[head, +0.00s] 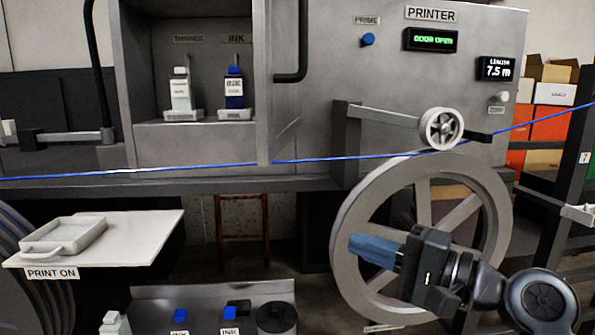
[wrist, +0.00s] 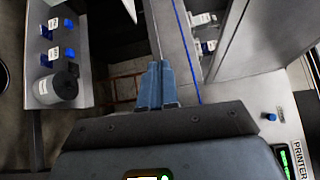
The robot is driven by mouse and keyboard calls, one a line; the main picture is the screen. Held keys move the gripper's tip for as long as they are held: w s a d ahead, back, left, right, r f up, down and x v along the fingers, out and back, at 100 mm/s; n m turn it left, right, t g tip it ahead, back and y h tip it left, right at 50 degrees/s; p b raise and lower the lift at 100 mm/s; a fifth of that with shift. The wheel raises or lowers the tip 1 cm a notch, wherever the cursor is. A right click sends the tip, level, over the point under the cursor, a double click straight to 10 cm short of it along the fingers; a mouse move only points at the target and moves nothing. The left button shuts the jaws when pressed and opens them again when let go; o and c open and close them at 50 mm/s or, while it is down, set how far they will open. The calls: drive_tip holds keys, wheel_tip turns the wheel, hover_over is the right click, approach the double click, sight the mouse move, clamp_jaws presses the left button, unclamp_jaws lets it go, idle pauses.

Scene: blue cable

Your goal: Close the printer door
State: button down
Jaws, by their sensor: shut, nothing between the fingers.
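The grey printer (head: 330,75) fills the top of the head view, and its green display (head: 430,40) reads "DOOR OPEN". Its compartment is uncovered, with a thinner bottle (head: 181,92) and an ink bottle (head: 234,90) inside. The grey printer door (head: 284,105) appears to stand swung outward at the compartment's right side, seen at a steep angle, with a black bar handle (head: 303,40). A grey panel, probably this door, shows in the wrist view (wrist: 262,35). My gripper (head: 355,244) is shut and empty, low in front of the large wheel, apart from the door. Its blue fingertips show in the wrist view (wrist: 157,68).
The large grey wheel (head: 352,215) stands behind my gripper. A white shelf (head: 145,230) with a tray is at left. A lower bench (head: 265,292) holds bottles and a dark canister.

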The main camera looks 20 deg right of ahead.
wheel_tip(320, 180, up, 9)
drive_tip(key=d+n+g+y+b, duration=0.1)
drive_tip(key=n+g+y+b, duration=0.15)
drive_tip(key=y, duration=0.25)
drive_tip(key=n+g+y, duration=0.1)
drive_tip(key=n+g, duration=0.3)
drive_tip(key=g, duration=0.1)
approach(271, 130)
drive_tip(key=p+x, duration=0.1)
drive_tip(key=x, duration=0.6)
drive_tip(key=shift+w+d, duration=0.1)
